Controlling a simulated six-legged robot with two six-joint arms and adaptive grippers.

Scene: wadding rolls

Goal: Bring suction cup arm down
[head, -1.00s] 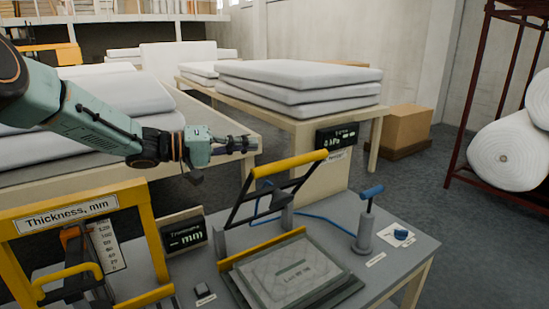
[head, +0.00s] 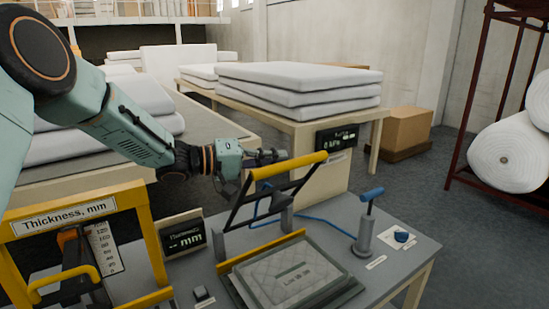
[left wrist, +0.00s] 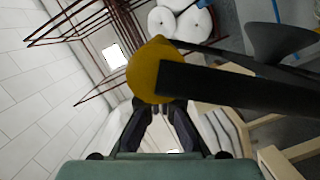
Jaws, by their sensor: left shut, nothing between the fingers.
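The suction cup arm is a raised black frame with a yellow handle bar (head: 289,166), tilted up over the grey table. Below it lies a grey quilted pad (head: 291,273) on a dark plate. My left gripper (head: 284,154) is shut and empty, just behind the left part of the yellow bar in the head view. In the left wrist view the yellow handle end (left wrist: 155,70) and a black bar stand close in front of the fingers (left wrist: 160,106). I cannot tell whether they touch. My right gripper is not in view.
A yellow thickness gauge frame (head: 153,240) and a small display (head: 184,236) stand at left on the grey table (head: 395,262). A blue-handled pump (head: 368,220) stands at right, with a pressure display (head: 337,137) behind. Stacked white wadding lies on tables beyond.

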